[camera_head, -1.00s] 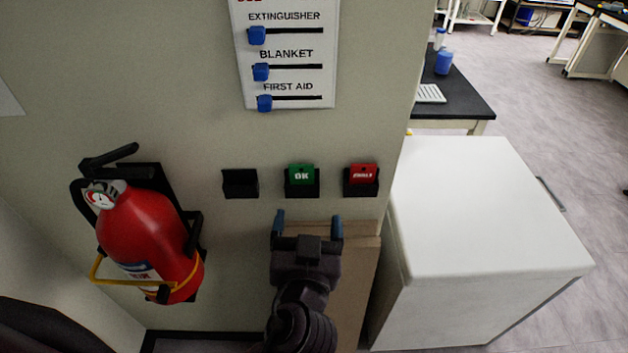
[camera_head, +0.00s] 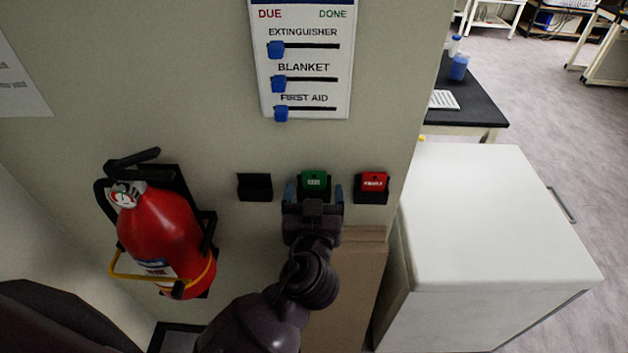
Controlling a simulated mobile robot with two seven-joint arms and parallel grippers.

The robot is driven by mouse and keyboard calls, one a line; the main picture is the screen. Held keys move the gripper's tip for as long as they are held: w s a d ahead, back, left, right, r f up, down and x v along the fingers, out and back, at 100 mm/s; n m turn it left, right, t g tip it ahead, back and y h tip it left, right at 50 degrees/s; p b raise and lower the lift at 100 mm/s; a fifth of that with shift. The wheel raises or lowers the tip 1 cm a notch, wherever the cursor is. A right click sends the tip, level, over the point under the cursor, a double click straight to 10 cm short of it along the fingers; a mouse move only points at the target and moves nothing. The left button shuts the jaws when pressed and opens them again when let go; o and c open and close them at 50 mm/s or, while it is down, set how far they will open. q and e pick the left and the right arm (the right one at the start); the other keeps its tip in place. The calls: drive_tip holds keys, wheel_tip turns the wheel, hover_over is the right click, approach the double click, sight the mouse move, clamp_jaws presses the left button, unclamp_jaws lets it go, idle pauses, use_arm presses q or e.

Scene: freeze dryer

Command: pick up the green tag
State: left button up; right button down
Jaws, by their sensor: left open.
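The green tag (camera_head: 315,180) sits upright in the middle one of a row of black wall holders, with white lettering on its face. My left gripper (camera_head: 313,192) is open, with its blue-tipped fingers on either side of the tag's lower part. I cannot tell whether the fingers touch it. The gripper hides most of the middle holder. My right gripper is not in view.
A red tag (camera_head: 373,181) sits in the right holder; the left holder (camera_head: 255,187) is empty. A red fire extinguisher (camera_head: 165,235) hangs at left. A slider board (camera_head: 304,60) is above. A white cabinet (camera_head: 490,215) stands at right.

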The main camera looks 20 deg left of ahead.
sight(314, 178)
use_arm(q)
drive_tip(key=shift+p+x, duration=0.3)
drive_tip(key=shift+x, duration=1.2)
drive_tip(key=shift+a, duration=0.1)
drive_tip(key=c, duration=1)
